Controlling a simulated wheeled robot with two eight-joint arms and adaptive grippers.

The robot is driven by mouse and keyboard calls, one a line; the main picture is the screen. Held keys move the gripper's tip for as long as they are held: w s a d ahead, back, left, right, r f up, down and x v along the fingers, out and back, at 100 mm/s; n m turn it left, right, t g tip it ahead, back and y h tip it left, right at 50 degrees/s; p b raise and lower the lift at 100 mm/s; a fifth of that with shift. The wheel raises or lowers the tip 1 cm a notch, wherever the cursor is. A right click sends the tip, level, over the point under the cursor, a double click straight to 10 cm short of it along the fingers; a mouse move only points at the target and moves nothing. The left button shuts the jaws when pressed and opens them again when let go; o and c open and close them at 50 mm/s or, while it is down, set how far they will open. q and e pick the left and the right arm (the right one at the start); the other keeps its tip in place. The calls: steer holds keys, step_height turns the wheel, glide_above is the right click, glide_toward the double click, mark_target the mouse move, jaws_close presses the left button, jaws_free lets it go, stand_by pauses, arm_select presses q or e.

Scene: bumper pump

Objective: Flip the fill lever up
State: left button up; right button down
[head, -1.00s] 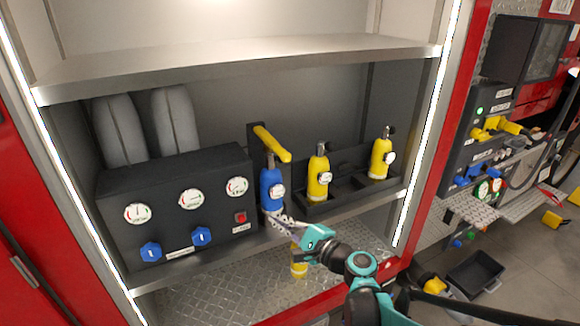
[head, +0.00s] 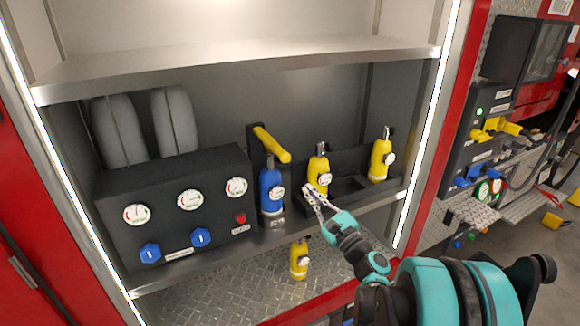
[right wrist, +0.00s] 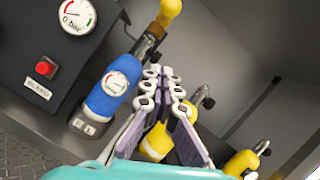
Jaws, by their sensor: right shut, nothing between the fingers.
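The yellow fill lever (head: 272,145) sits on a dark post above the blue bottle (head: 270,190), slanting down to the right. Its yellow end also shows at the top of the right wrist view (right wrist: 170,10). The blue bottle stands upright in its holder with a round gauge on it; it also shows in the right wrist view (right wrist: 108,98). My right gripper (head: 309,190) is shut and empty, right of the blue bottle and below the lever, in front of a yellow bottle (head: 317,170). It touches neither lever nor blue bottle, as far as I see. My left gripper is out of view.
A dark panel (head: 170,215) with gauges, blue knobs and a red button stands left of the blue bottle. Another yellow bottle (head: 381,160) is in the rack at right. One more yellow bottle (head: 299,260) stands on the lower deck. A metal shelf (head: 240,62) spans above.

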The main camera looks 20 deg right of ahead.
steer(key=w+a+r+b, duration=0.1)
steer(key=w+a+r, duration=0.2)
steer(key=w+r, duration=0.2)
steer(key=x, duration=0.2)
steer(key=shift+w, duration=0.25)
steer(key=shift+d+r, duration=0.1)
steer(key=shift+r, duration=0.05)
